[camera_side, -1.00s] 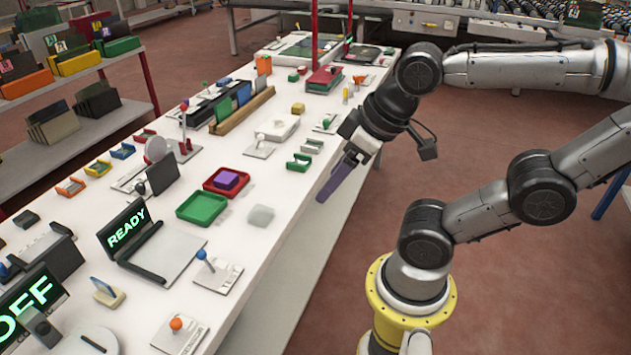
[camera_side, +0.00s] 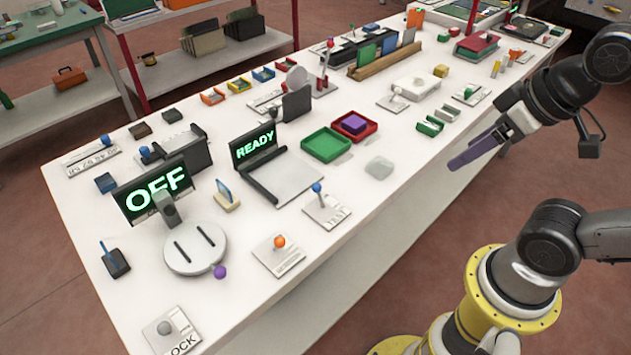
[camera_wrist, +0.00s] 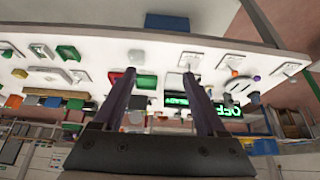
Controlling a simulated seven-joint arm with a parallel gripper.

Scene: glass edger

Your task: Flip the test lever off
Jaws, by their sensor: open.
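The test lever (camera_side: 317,188) is a short stick with a blue knob on a light plate (camera_side: 333,212) marked TEST, near the table's front edge. It stands up from the plate, leaning slightly; which setting this is I cannot tell. In the wrist view a plate with a lever (camera_wrist: 189,61), probably the same one, lies ahead near the right finger. The fingers also show in the wrist view (camera_wrist: 158,78).
A READY screen (camera_side: 254,145) with a grey pad stands behind the lever, and an OFF screen (camera_side: 152,190) farther left. An orange-knobbed lever plate (camera_side: 279,258) is at lower left.

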